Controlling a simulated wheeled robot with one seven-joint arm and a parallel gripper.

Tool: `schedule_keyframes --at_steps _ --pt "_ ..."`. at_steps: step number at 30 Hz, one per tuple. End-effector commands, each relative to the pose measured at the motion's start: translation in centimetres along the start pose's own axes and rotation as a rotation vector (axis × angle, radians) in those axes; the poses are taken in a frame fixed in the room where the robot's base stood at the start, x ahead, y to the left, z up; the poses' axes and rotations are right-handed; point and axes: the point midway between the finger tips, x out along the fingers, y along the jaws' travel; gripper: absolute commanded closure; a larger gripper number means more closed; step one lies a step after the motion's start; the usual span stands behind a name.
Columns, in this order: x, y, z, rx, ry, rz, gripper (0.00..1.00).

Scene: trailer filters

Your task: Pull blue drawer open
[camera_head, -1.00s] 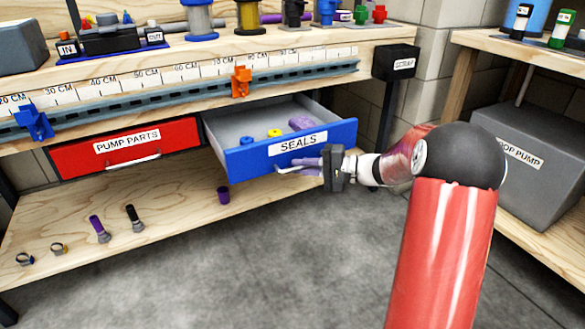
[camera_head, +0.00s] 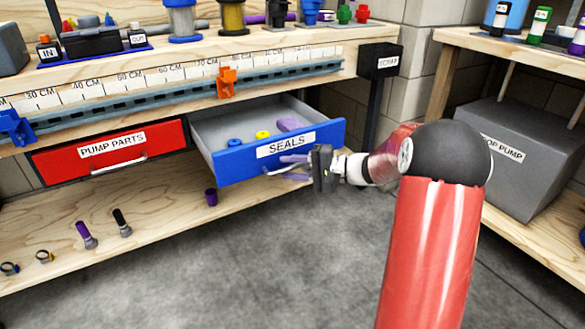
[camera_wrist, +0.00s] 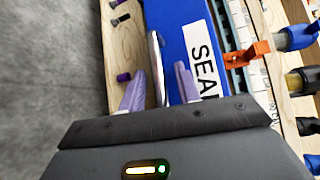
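The blue drawer (camera_head: 240,164), labelled SEALS, stands pulled out from under the bench, with its grey inside showing. It holds a blue ring (camera_head: 235,143), a yellow ring (camera_head: 262,135) and a purple piece (camera_head: 290,124). My gripper (camera_head: 292,168) is at the right part of the drawer front. In the wrist view its two purple fingers (camera_wrist: 159,88) stand apart on either side of the silver handle (camera_wrist: 154,52), with a gap showing on both sides. The drawer front (camera_wrist: 170,25) also shows there.
The red PUMP PARTS drawer (camera_head: 60,166) is shut at left. A lower shelf (camera_head: 160,218) carries small parts, including a purple cup (camera_head: 211,197). The black SCRAP box (camera_head: 380,60) hangs at the bench's right end. A grey DROP PUMP box (camera_head: 520,165) stands at right. Grey floor in front is clear.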

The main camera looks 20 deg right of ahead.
Motion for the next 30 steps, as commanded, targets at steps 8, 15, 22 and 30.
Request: schedule_keyframes --at_steps 8,15,22,30 --pt "-3.5 -0.1 -0.1 0.0 0.004 0.0 0.68" --pt "-7.0 -0.1 -0.1 0.0 0.002 0.0 0.68" --pt "-7.8 0.0 0.0 0.0 0.0 0.0 0.68" --pt "-7.8 0.0 0.0 0.0 0.0 0.0 0.68"
